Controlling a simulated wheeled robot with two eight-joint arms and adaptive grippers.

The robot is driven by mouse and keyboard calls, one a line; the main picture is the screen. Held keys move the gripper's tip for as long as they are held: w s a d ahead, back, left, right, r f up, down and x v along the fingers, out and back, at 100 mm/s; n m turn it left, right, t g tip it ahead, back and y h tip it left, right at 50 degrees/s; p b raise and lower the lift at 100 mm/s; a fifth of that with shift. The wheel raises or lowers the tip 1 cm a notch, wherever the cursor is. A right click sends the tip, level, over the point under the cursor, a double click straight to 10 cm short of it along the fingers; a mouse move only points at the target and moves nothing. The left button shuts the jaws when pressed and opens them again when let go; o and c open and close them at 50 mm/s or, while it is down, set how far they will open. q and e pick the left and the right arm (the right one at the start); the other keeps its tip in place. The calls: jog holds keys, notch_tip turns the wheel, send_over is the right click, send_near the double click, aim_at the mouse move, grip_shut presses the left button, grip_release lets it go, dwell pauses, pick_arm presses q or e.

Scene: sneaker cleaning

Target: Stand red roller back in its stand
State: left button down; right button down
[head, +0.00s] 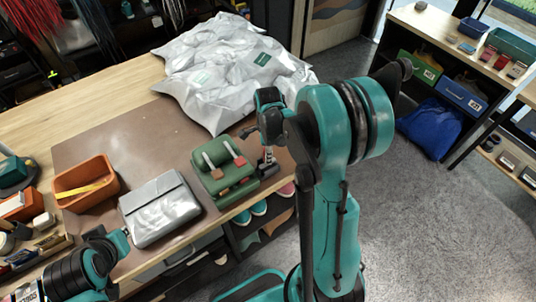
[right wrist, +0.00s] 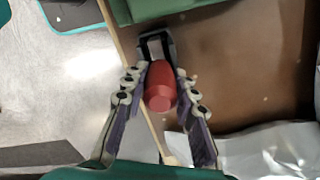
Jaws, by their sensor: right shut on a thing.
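My right gripper (right wrist: 160,80) is shut on the red roller (right wrist: 160,92), whose rounded red end faces the right wrist camera. A dark bracket-like stand (right wrist: 154,42) shows just past the roller, at the table edge. I cannot tell whether the roller touches it or sits in it. In the head view my right gripper (head: 267,148) points down over the small dark stand (head: 268,170), right of the green tool holder (head: 217,187); the roller is mostly hidden there. My left arm shows at the lower left; its gripper (head: 117,240) is too unclear to judge.
The green holder bears light-handled tools and red blocks. A grey-white pouch (head: 160,207) and an orange bin (head: 86,183) lie to its left. Large white bags (head: 225,75) cover the table's back. Shoes stand on a shelf (head: 248,228) under the front edge.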

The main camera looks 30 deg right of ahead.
jog(key=shift+w, duration=0.15)
jog(key=c, duration=1.1)
grip_release()
notch_tip(320, 180, up, 12)
jog(key=shift+w, duration=0.15)
jog(key=shift+s+a+f+n+b, duration=0.2)
jog(key=shift+s+a+n+b, duration=0.2)
jog(key=shift+n, duration=0.2)
jog(key=s+a+f+n+t+b, duration=0.2)
jog(key=s+a+n+b, duration=0.1)
jog(key=n, duration=0.4)
jog(key=s+a+f+n+t+b, duration=0.2)
jog(key=s+a+f+n+b, duration=0.1)
jog(key=n, duration=0.4)
jog(key=s+a+f+n+t+b, duration=0.3)
jog(key=s+a+n, duration=0.1)
jog(key=n, duration=0.3)
jog(key=shift+s+b, duration=0.4)
jog(key=shift+s, duration=0.15)
